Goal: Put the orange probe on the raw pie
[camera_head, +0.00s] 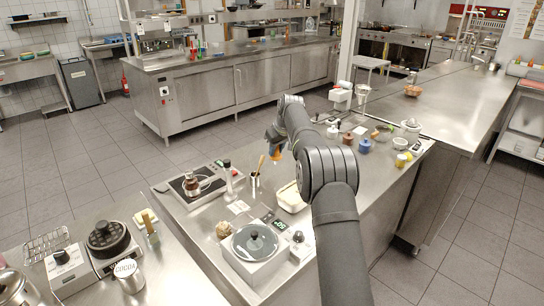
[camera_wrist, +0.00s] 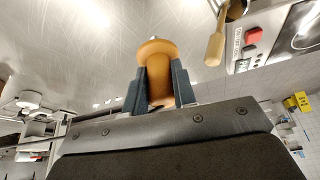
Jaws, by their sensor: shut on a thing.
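The orange probe (camera_wrist: 157,62) is between the two dark fingers of my gripper (camera_wrist: 158,88) in the wrist view, with a small metal tip at its far end. In the head view my gripper (camera_head: 274,143) is above the counter, and the orange probe (camera_head: 276,155) shows just below it. A pale cream, block-like thing (camera_head: 291,198), which looks like the raw pie, lies on the counter below and slightly right of the gripper. My arm partly covers its right side. I cannot make out the pie in the wrist view.
A holder with a wooden-handled tool (camera_head: 256,178) stands left of the gripper. A round-topped scale (camera_head: 254,244) is nearer the front. A hot plate with a flask (camera_head: 193,185) is at the left. Several jars, including a blue one (camera_head: 365,146), stand right of my arm.

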